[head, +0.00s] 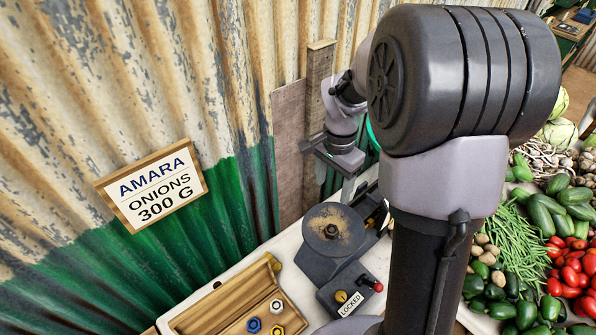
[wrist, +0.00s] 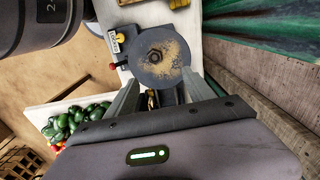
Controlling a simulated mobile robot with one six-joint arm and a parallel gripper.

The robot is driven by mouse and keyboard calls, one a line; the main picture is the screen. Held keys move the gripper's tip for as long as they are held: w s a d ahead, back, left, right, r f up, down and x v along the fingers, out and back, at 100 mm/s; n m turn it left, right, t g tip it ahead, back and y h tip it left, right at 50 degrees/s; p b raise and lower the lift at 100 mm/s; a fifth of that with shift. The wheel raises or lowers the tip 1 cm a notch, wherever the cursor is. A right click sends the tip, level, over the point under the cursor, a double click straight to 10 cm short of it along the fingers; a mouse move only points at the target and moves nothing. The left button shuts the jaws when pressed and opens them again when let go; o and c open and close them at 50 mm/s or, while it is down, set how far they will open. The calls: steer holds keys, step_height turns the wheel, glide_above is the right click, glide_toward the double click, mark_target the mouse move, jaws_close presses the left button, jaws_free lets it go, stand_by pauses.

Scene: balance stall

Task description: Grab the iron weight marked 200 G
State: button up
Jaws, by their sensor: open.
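Three weights stand in an open wooden box at the bottom of the head view: a blue one (head: 254,325), a pale silver one (head: 277,305) and a yellow one (head: 277,329). No 200 G mark can be read on any of them. My gripper (head: 322,172) is at the back of the stall near the wall, away from the box. In the wrist view its two fingers (wrist: 161,78) are apart, with nothing held between them. They point toward the balance's round, worn pan (wrist: 160,58).
The dark balance (head: 332,230) stands on the white table, right of the wooden box (head: 190,320), with a LOCKED label (head: 350,304) and a red-knobbed lever (head: 371,284). A sign (head: 152,186) on the corrugated wall reads AMARA ONIONS 300 G. Vegetables (head: 570,215) fill the right side.

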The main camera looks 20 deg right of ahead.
steer(key=b, duration=0.2)
glide_above(332, 229)
step_height(332, 229, down, 7)
step_height(332, 229, down, 10)
steer(key=b, duration=0.3)
steer(key=shift+f, duration=0.2)
steer(key=shift+r, duration=0.1)
steer(key=shift+s, duration=0.1)
steer(key=shift+c, duration=0.2)
jaws_close()
